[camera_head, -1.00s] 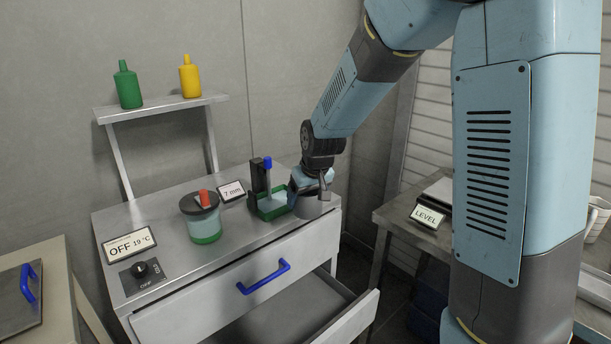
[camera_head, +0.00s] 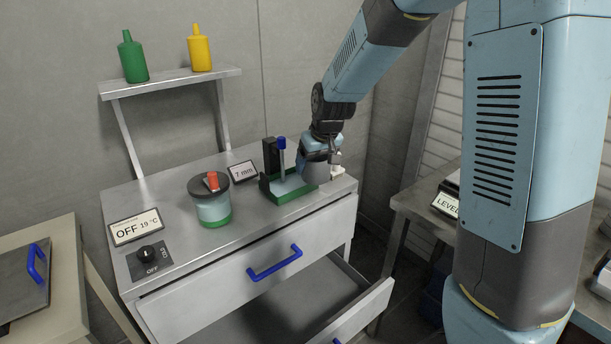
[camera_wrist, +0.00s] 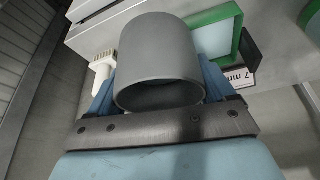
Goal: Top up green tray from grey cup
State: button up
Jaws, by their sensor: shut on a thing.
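The grey cup (camera_head: 316,173) is held in my gripper (camera_head: 322,160), close to the right end of the green tray. In the wrist view the cup (camera_wrist: 158,48) sits between the two blue fingers of my gripper (camera_wrist: 155,85). Its mouth shows dark inside; I cannot tell what it holds. The green tray (camera_head: 283,200) lies on the cabinet top, with a green rim and a pale inside. The tray's rim (camera_wrist: 240,42) also shows behind the cup in the wrist view. The cup hides part of the tray.
A black stand with a blue-capped rod (camera_head: 282,158) is at the tray's back left. A "7 mm" sign (camera_head: 244,171) and a lidded jar (camera_head: 213,205) stand left. A white brush (camera_wrist: 103,66) is right of the cup in the head view. The lower drawer (camera_head: 300,305) is open.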

jog(key=w+a+r+n, duration=0.2)
jog(key=w+a, duration=0.1)
jog(key=w, duration=0.1)
jog(key=w+d+n+g, duration=0.1)
jog(key=w+d+n, duration=0.1)
jog(key=d+n, duration=0.1)
jog(key=w+d+r+n+g+y, duration=0.1)
jog(key=w+d+n+g, duration=0.1)
jog(key=d+n, duration=0.2)
jog(key=w+d+n+g+y, duration=0.1)
jog(key=w+d+n+g, duration=0.1)
jog(key=n, duration=0.5)
jog(key=shift+w+d+r, duration=0.2)
jog(key=shift+d+r, duration=0.2)
jog(key=shift+d, duration=0.25)
jog(key=shift+w+d+r+n+g, duration=0.15)
jog(key=shift+d+r+n+g, duration=0.15)
jog(key=shift+d+n, duration=0.4)
jog(key=shift+a, duration=0.2)
